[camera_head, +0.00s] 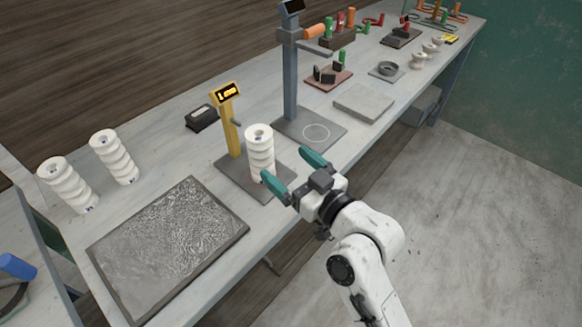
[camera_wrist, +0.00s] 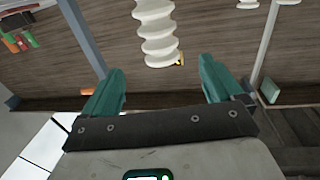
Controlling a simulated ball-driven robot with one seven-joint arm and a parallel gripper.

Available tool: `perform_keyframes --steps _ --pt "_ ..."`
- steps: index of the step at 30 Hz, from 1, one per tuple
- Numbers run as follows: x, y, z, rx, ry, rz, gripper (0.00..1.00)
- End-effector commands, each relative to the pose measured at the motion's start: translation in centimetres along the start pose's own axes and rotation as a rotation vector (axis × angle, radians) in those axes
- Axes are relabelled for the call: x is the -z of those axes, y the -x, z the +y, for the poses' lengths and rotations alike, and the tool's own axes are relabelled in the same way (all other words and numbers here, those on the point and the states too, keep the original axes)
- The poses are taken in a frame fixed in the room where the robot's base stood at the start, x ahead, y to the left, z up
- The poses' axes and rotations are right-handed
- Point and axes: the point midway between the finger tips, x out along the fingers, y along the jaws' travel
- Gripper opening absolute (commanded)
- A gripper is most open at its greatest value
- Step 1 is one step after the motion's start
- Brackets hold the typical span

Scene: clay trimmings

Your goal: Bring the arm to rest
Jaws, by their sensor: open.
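My gripper (camera_head: 291,170) is open, with its two teal fingers apart and nothing between them. In the head view it is over the front edge of the workbench (camera_head: 330,163), close to a white ribbed column (camera_head: 260,155) on the dark base of a yellow stand. The left finger overlaps the column's lower right side in that view; I cannot tell whether they touch. In the wrist view the open gripper (camera_wrist: 157,85) shows below a white ribbed column (camera_wrist: 156,30), with clear room between the fingers. My arm reaches in from the lower right.
The yellow stand (camera_head: 228,125) and a taller grey-blue stand (camera_head: 290,85) rise near my gripper. Two more white ribbed columns (camera_head: 68,186) (camera_head: 114,158) and a textured grey slab (camera_head: 168,245) are at the left. A flat grey block (camera_head: 363,103) lies right. The floor (camera_head: 480,220) at the right is clear.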

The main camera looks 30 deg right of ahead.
Motion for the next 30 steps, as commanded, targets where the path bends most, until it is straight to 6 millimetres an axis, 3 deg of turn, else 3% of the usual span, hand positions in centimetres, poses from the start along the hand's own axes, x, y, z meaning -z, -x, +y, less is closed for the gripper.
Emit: perform_keyframes --steps 11,14,17,23,30 --pt "-0.1 0.0 0.0 0.001 0.000 -0.002 0.93" --pt "-1.1 0.3 -0.3 0.012 -0.001 -0.058 0.93" --pt "-3.4 1.4 -0.7 0.031 -0.006 -0.189 0.93" --pt "-9.8 6.5 -0.6 0.017 -0.032 -0.591 0.93" --pt "-14.8 16.3 1.3 -0.141 -0.092 -1.072 0.93"
